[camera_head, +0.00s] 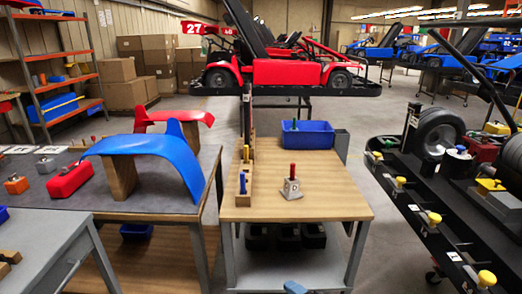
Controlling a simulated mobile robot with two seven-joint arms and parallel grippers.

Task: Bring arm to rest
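Neither of my arms nor grippers can be made out in the head view. A small blue piece (295,287) shows at the bottom edge, cut off by the frame; I cannot tell what it is. In front of me stands a wooden-topped work table (325,208). On it are a small grey block with a red peg (292,183), a blue bin (307,134) at the back, and a wooden rack (246,178) along the left side with a blue-handled item in it.
A grey table (130,205) on the left bears a blue fender (150,155), a red fender (174,117) and small blocks. A black kart stand (420,215) with wheels and yellow knobs stands right. A red kart (285,72) is raised behind. Floor shows between table and stand.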

